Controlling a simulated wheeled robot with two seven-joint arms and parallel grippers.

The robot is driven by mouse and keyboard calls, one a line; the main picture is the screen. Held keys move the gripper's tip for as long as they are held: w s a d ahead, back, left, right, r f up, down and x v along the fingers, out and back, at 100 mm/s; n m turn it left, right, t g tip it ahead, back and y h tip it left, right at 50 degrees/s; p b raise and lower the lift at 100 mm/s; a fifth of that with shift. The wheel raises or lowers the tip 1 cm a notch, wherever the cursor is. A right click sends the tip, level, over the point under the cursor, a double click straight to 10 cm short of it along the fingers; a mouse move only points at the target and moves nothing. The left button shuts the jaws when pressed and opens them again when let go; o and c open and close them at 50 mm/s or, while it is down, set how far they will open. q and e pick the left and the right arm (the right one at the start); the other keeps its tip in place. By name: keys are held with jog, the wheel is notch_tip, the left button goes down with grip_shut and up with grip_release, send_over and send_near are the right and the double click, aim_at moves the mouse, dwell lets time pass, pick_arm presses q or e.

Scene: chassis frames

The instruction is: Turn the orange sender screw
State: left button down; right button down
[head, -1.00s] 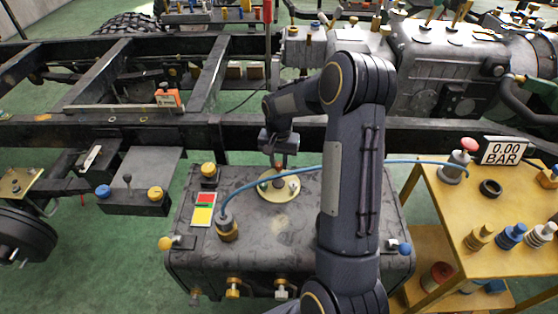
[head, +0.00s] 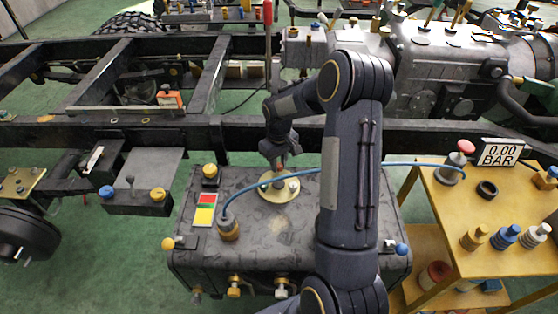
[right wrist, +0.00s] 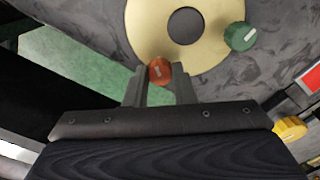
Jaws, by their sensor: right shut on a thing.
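The orange sender screw (right wrist: 160,70) sits at the edge of a round brass flange (right wrist: 203,45) with a dark hole in its middle. It has a pale slot mark on its top. My right gripper (right wrist: 160,76) is shut on the screw, with one finger at each side of it. In the head view my right gripper (head: 280,163) reaches down to the far edge of the flange (head: 276,196) on the dark tank (head: 280,245). A green screw (right wrist: 238,36) is on the flange's other side. My left gripper is not in view.
A blue hose (head: 262,183) arcs over the tank from a brass fitting (head: 229,229) towards the yellow cart (head: 455,205) at the right. A black frame rail (head: 150,133) runs behind the tank. A yellow-capped fitting (head: 210,175) stands left of the flange.

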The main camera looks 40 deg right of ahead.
aim_at(279, 165)
jog(key=n+p, duration=0.1)
jog(key=n, duration=0.3)
jog(key=shift+n, duration=1.8)
jog(key=c, duration=1.2)
grip_release()
jog(key=shift+r+p, duration=0.65)
jog(key=shift+r, duration=3.3)
